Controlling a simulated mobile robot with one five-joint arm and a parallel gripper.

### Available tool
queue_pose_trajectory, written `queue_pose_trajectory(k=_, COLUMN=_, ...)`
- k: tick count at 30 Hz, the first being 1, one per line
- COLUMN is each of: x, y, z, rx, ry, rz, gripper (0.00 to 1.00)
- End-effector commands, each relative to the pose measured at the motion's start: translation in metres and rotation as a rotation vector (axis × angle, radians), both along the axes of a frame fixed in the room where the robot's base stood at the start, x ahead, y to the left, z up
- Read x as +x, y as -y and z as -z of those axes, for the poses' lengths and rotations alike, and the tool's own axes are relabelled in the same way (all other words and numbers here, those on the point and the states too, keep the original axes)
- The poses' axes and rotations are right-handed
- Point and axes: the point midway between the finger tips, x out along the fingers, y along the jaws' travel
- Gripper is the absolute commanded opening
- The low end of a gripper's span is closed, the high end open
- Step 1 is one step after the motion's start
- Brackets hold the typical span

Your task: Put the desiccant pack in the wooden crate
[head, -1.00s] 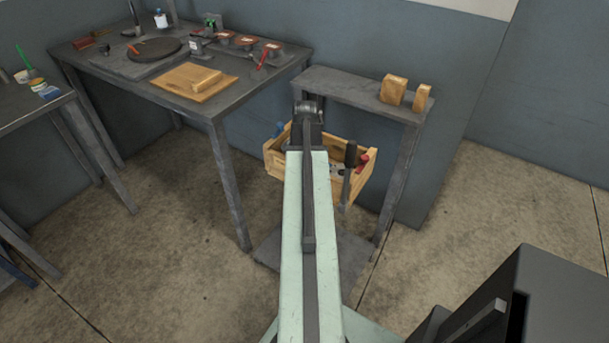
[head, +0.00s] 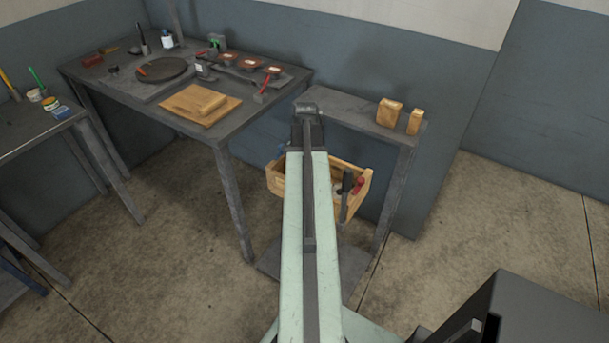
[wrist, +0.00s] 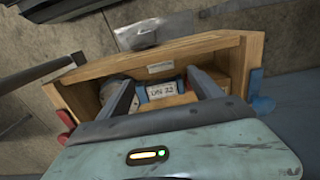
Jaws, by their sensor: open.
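The wooden crate (head: 275,180) sits low under a narrow grey shelf in the head view, partly hidden by my arm, with tool handles at its right end. In the wrist view the crate (wrist: 215,45) is seen from above. My gripper (wrist: 160,80) is open over it, its two fingers apart and pointing into it. A small white pack with blue ends and dark print (wrist: 160,91) shows inside the crate between the fingers; I cannot tell for sure that it is the desiccant pack. The fingertips are hidden from the head view.
The narrow shelf (head: 350,120) above the crate bears two wooden blocks (head: 390,112). A grey workbench (head: 130,100) on the left bears a wooden board, a round dark plate and small items. Another table (head: 30,140) stands at far left.

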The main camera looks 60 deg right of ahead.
Motion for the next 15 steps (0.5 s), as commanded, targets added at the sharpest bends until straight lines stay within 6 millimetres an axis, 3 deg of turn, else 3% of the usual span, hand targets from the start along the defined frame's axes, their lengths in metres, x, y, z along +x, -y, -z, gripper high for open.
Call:
queue_pose_trajectory(k=1, x=0.000, y=0.000, z=-0.021, rx=0.000, ry=0.000, rz=0.000, gripper=0.75)
queue_pose_trajectory(k=4, x=0.000, y=0.000, z=-0.031, rx=0.000, ry=0.000, rz=0.000, gripper=0.75)
queue_pose_trajectory(k=15, x=0.000, y=0.000, z=-0.030, rx=0.000, ry=0.000, rz=-0.001, gripper=0.75)
